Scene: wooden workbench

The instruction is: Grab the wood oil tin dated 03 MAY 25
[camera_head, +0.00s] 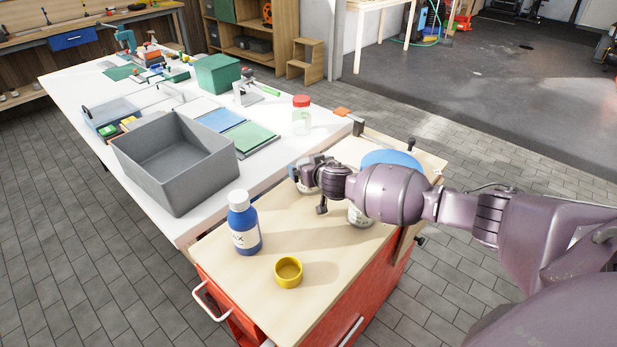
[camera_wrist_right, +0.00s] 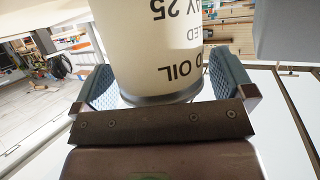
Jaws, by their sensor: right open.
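A cream tin (camera_wrist_right: 160,45) with dark print stands between the fingers of my right gripper (camera_wrist_right: 163,85) in the right wrist view. Its upside-down label shows "D OIL", "LED" and "AY 25"; the rest of the date is out of sight. The gripper is open, with one finger on either side of the tin. In the head view my right gripper (camera_head: 308,178) is over the far part of the wooden bench top and largely hides this tin. A second pale tin (camera_head: 361,216) stands behind my right forearm, mostly covered, its label unreadable. My left gripper is not in view.
On the wooden top (camera_head: 330,245) stand a blue bottle with a white cap (camera_head: 243,225) and a yellow cup (camera_head: 288,272). A blue round thing (camera_head: 392,160) is partly behind my arm. A grey bin (camera_head: 175,160) and a red-lidded jar (camera_head: 301,115) are on the white table.

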